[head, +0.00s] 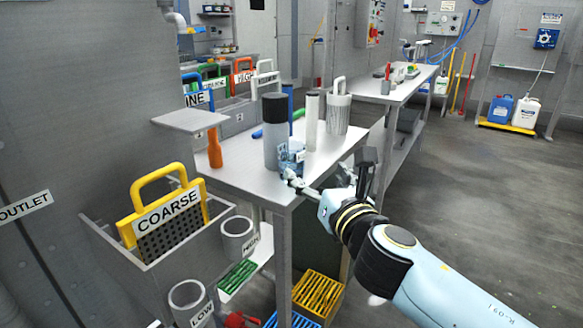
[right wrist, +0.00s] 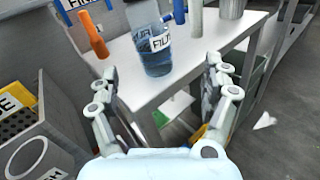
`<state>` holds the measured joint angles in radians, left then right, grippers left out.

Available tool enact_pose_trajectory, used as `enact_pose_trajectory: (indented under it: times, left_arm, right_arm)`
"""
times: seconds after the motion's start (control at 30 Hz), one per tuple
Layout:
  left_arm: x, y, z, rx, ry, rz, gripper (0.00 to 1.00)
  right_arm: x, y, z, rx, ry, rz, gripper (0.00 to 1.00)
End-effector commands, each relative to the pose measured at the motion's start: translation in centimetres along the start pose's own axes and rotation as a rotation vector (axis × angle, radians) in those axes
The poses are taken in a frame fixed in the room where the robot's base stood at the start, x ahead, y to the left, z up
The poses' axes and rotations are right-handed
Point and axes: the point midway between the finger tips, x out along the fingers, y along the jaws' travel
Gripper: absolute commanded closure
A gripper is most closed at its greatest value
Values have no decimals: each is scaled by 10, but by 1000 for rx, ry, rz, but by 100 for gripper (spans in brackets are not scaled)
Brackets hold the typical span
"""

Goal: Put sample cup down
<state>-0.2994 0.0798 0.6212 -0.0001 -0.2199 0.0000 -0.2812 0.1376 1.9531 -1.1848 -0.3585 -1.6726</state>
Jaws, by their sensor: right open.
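The sample cup (right wrist: 153,50) is a clear cup with blue liquid and a white label, partly readable. It stands upright on the grey table (right wrist: 150,88) near its front edge. My right gripper (head: 297,182) is open and empty just in front of the cup. In the right wrist view its fingers (right wrist: 160,88) are spread wide, with the cup beyond them and not between them. My left gripper is not in view.
A dark-capped grey cylinder (head: 275,135), a white cylinder (head: 312,120), a metal jug (head: 339,112) and an orange bottle (head: 215,148) stand on the table. A yellow-handled COARSE screen (head: 168,215) sits left. Free floor (head: 480,190) lies right.

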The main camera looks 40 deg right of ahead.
Motion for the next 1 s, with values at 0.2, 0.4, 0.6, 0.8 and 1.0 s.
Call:
enact_pose_trajectory:
  times: [0.2,0.4,0.6,0.8,1.0]
  left_arm:
    - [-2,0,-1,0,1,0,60]
    - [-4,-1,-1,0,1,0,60]
    - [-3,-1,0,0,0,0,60]
    - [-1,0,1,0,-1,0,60]
    - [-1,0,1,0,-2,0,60]
  right_arm:
    - [24,14,0,-170,-23,61,18]
    - [54,15,0,-166,-22,60,18]
    - [72,14,1,-163,-22,59,18]
    - [103,13,1,-162,-22,58,18]
    - [114,13,1,-161,-20,58,18]
